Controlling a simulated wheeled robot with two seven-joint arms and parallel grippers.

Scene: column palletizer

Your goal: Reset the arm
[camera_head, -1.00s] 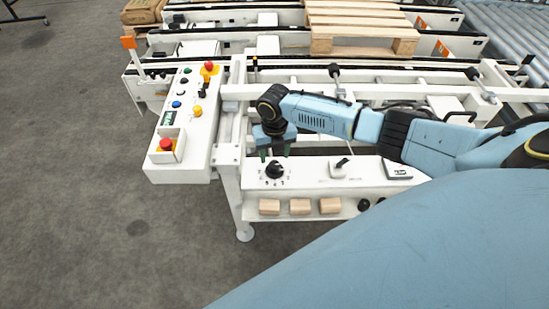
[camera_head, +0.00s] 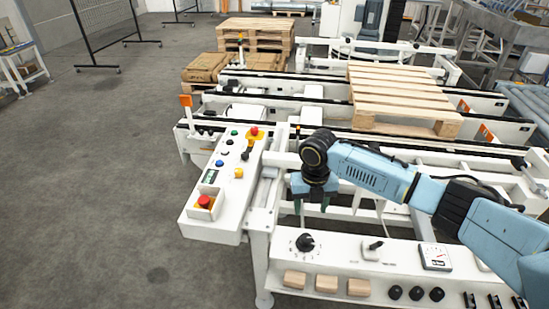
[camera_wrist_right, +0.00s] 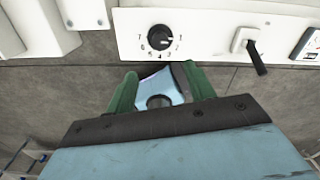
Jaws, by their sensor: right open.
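My right arm (camera_head: 385,175) comes in from the right and bends down at its dark wrist joint. Its right gripper (camera_head: 312,207), with green fingers, hangs open above and behind the black rotary knob (camera_head: 305,242) on the white front panel. In the right wrist view the two green fingers of the gripper (camera_wrist_right: 161,88) stand apart with no object held between them. The numbered knob (camera_wrist_right: 160,38) lies beyond the fingertips there, apart from them. My left gripper is not in view.
A control box (camera_head: 222,190) with coloured buttons stands left of the gripper. A wooden pallet (camera_head: 400,95) lies on the conveyor behind.

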